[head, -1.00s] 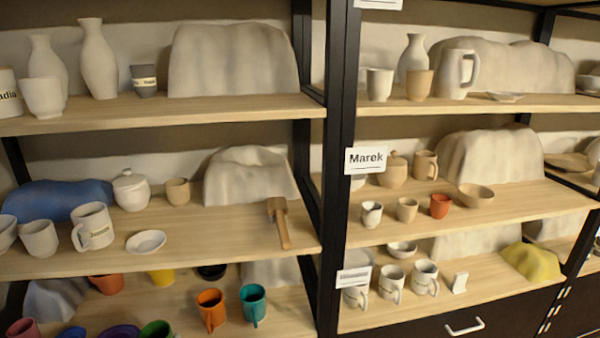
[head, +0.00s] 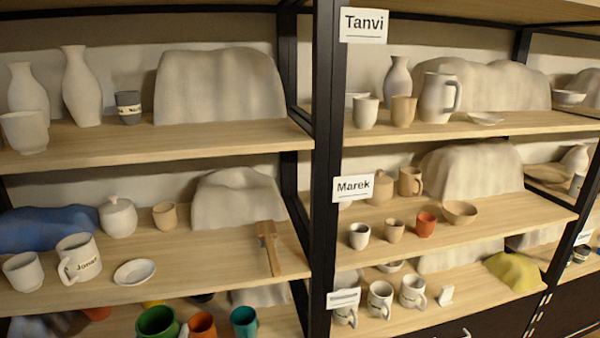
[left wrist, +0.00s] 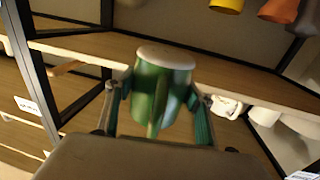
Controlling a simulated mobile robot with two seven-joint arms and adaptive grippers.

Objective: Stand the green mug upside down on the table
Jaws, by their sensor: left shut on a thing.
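The green mug (head: 157,322) shows at the bottom edge of the head view with its open mouth up, its lower part cut off by the frame. In the left wrist view the green mug (left wrist: 150,95) sits between the fingers of my left gripper (left wrist: 160,100), which is shut on it. That view is inverted, so the pale base at the top of the picture points down. The handle faces the wrist camera. My left gripper cannot be made out in the head view. My right gripper is in neither view, and no table shows.
An orange mug (head: 202,326) and a teal mug (head: 244,322) stand close to the right of the green mug. The shelf above (head: 200,265) holds pale pottery and a wooden mallet (head: 269,247). A black post (head: 325,170) with name labels divides the bays.

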